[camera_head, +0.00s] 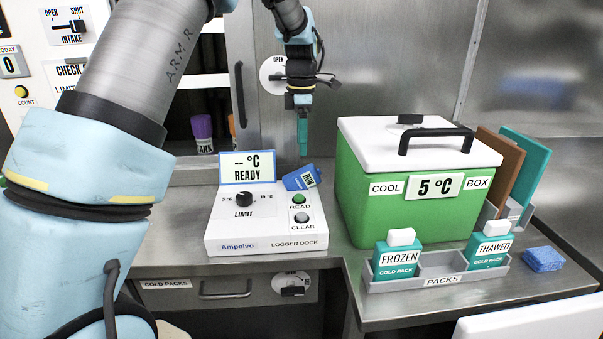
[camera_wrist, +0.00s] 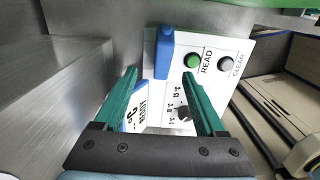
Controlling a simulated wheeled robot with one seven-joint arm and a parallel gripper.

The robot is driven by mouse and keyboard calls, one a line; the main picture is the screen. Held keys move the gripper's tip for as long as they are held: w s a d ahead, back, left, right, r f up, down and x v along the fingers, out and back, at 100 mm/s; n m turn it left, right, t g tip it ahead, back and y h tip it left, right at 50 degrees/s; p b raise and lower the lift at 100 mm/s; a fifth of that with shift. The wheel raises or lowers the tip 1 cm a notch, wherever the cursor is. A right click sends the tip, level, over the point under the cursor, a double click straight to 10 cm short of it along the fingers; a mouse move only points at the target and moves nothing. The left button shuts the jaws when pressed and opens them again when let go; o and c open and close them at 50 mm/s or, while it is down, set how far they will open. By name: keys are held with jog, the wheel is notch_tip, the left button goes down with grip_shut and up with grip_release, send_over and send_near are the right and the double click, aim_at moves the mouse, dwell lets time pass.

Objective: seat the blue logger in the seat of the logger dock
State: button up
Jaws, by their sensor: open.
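The blue logger (camera_head: 301,178) sits tilted at the back right of the white logger dock (camera_head: 262,245), just right of the dock's display. I cannot tell whether it is fully down in the seat; the seat itself is hidden. In the wrist view the logger (camera_wrist: 165,50) lies ahead of the fingertips, beside the green READ button. My gripper (camera_head: 303,150) points down above and slightly behind the logger, apart from it. In the wrist view my gripper (camera_wrist: 160,74) has its two teal fingers spread, with nothing held. The dock display (camera_head: 247,167) reads "-- °C READY".
A green cool box (camera_head: 360,200) with a white lid stands close right of the dock. A grey packs tray (camera_head: 440,279) holds frozen and thawed cold packs in front. A blue sponge (camera_head: 543,259) lies at the right. A purple-capped container (camera_head: 203,130) stands on the shelf behind.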

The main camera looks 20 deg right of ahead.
aim_at(302, 169)
notch_tip(302, 169, down, 4)
jog(key=shift+f, duration=0.25)
jog(key=shift+s+f+p, duration=0.15)
jog(key=shift+f+p, duration=0.45)
jog(key=shift+f, duration=0.75)
jog(key=shift+s+f+p, duration=0.15)
jog(key=shift+f+p, duration=0.45)
jog(key=shift+f, duration=0.7)
jog(key=shift+c, duration=0.4)
grip_shut()
